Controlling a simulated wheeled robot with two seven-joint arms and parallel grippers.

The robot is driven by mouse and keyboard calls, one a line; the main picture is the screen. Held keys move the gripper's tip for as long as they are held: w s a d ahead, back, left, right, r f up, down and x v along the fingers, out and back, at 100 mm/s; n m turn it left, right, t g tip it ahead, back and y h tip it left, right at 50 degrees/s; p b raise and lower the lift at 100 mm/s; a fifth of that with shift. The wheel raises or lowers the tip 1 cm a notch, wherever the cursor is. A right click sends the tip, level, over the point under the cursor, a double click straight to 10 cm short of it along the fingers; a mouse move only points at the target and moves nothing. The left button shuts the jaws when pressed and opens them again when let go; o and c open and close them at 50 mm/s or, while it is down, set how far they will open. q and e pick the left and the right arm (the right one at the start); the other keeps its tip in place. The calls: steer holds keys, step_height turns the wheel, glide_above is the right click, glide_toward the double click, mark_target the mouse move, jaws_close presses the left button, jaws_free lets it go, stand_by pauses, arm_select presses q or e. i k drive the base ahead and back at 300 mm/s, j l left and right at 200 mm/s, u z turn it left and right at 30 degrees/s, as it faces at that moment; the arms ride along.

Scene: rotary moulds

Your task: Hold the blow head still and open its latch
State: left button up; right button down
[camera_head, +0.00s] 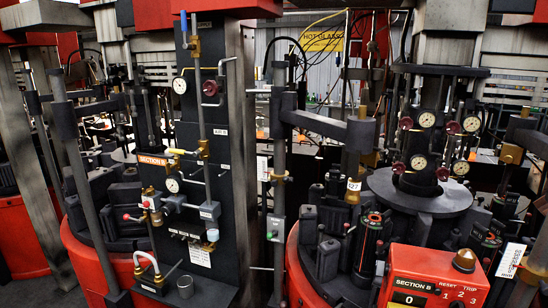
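A similar arm with a brass piece (511,153) stands at the right edge, so which head is meant is not certain. Neither of my grippers shows in the head view, and nothing is seen holding the head.
Black mould blocks (328,260) stand on a red-rimmed round base below the head. A grey round plate (420,192) with gauges is to the right. A red Section B control box (435,278) is in front. A dark valve panel (208,150) stands left. Free room is narrow.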

mark_target(371, 160)
steer(key=i+j, duration=0.15)
steer(key=i+j+z, duration=0.1)
steer(key=j, duration=0.25)
steer(key=i+j, duration=0.1)
steer(key=j, duration=0.2)
steer(key=i+j+z, duration=0.1)
steer(key=i+z, duration=0.2)
steer(key=z, duration=0.15)
steer(key=i+j+z, duration=0.15)
steer(key=i+z, duration=0.25)
steer(key=i+j+z, duration=0.15)
steer(key=z, duration=0.3)
steer(key=j, duration=0.1)
